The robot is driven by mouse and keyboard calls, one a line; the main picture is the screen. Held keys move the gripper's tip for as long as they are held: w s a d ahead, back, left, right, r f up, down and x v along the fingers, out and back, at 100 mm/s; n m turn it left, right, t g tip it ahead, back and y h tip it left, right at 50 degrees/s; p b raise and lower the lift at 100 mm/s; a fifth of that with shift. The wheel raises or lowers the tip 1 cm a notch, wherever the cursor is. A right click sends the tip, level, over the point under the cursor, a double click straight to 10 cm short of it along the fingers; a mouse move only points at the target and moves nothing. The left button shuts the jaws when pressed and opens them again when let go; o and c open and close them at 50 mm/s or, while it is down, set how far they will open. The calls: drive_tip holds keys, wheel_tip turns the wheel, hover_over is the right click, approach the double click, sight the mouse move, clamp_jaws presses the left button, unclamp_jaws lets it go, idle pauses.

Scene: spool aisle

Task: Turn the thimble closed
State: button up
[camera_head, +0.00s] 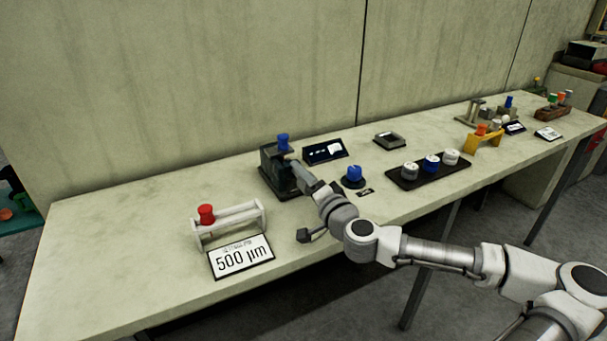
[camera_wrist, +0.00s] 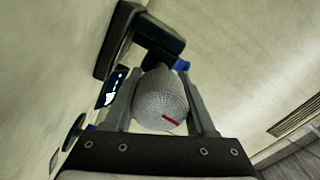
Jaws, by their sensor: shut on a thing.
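The thimble (camera_wrist: 160,98) is a grey knurled cylinder with a red mark on its end face, seen in the wrist view. My gripper (camera_wrist: 160,88) has one finger on each side of it and is shut on it. In the head view my gripper (camera_head: 298,170) is at the front right of a dark block-like device (camera_head: 275,181) with a blue knob (camera_head: 283,141) on top. The thimble is mostly hidden by my gripper there. In the wrist view the dark device (camera_wrist: 118,40) and the blue knob (camera_wrist: 181,65) show behind the thimble.
A blue knob on a dark base (camera_head: 353,178) and a black tray (camera_head: 429,175) with round pieces are to the right. A white rack (camera_head: 229,228) with a red knob and a "500 µm" sign (camera_head: 241,257) stand at the left front.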

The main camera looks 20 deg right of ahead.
drive_tip(key=m+p, duration=0.1)
drive_tip(key=m, duration=0.2)
drive_tip(key=shift+r+m+p, duration=0.1)
drive_tip(key=shift+m+p, duration=0.2)
drive_tip(key=shift+p, duration=0.1)
drive_tip(key=m+p, duration=0.2)
drive_tip(key=m, duration=0.2)
drive_tip(key=shift+m, duration=0.3)
drive_tip(key=m+p, duration=0.3)
drive_tip(key=m, duration=0.6)
drive_tip(key=m+p, duration=0.1)
drive_tip(key=shift+f+m, duration=0.25)
drive_tip(key=shift+m, duration=0.15)
drive_tip(key=m, duration=0.2)
drive_tip(key=shift+a+f+m, duration=0.1)
drive_tip(key=shift+m, duration=0.3)
drive_tip(key=m+b, duration=0.1)
drive_tip(key=m, duration=0.2)
drive_tip(key=shift+a+m+b, duration=0.1)
drive_tip(key=shift+m+b, duration=0.3)
drive_tip(key=shift+m, duration=1.4)
